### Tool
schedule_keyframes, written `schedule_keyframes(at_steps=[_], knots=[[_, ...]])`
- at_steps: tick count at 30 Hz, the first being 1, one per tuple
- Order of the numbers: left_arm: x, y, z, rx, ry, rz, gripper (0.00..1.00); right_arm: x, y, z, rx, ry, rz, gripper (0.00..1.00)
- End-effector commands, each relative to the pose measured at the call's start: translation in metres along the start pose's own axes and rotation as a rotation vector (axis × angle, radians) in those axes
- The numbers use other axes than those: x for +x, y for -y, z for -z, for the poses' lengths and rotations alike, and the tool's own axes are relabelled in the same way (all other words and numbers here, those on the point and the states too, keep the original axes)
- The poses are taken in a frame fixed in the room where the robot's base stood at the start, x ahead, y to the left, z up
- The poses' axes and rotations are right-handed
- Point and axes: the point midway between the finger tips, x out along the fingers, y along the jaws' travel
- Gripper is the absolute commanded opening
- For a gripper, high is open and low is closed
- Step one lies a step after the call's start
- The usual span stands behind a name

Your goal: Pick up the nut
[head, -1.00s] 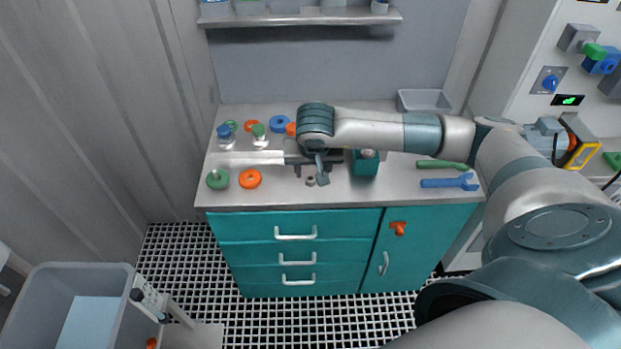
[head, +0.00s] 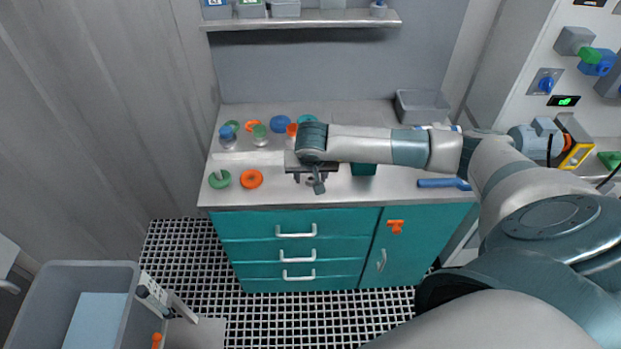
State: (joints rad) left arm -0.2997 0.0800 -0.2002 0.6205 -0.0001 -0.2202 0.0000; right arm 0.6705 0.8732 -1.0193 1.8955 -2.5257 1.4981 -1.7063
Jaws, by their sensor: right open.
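My right gripper (head: 309,182) is over the front middle of the workbench, pointing down, with its jaws apart. A small grey nut showed on the bench top at this spot a second ago. Now the gripper covers that place and I cannot clearly make out the nut. I see nothing held between the fingers, and I cannot tell how high they are above the bench. My left gripper is not in view.
The workbench (head: 390,190) carries orange (head: 251,179) and green (head: 220,179) round parts and small bottles at left. A teal container (head: 363,169) stands just right of the gripper. A blue wrench (head: 442,183) lies further right. A grey tray (head: 424,105) is at the back right.

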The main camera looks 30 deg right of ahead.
Motion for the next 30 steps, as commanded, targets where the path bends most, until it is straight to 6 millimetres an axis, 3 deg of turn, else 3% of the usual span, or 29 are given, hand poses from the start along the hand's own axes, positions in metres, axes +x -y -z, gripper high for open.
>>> schedule_keyframes(at_steps=[10,15,16,30], knots=[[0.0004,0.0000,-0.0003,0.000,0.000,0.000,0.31,-0.0002,0.0000,0.0000,0.000,0.000,0.000,0.45],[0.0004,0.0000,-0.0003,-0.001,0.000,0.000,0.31,-0.0003,0.0000,0.0000,0.000,0.000,0.000,0.05],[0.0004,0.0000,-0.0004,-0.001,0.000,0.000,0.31,-0.0003,0.0000,0.0000,0.000,0.000,0.000,0.01],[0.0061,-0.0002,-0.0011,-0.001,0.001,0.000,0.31,-0.0060,0.0001,0.0034,0.001,-0.003,0.000,0.01]])
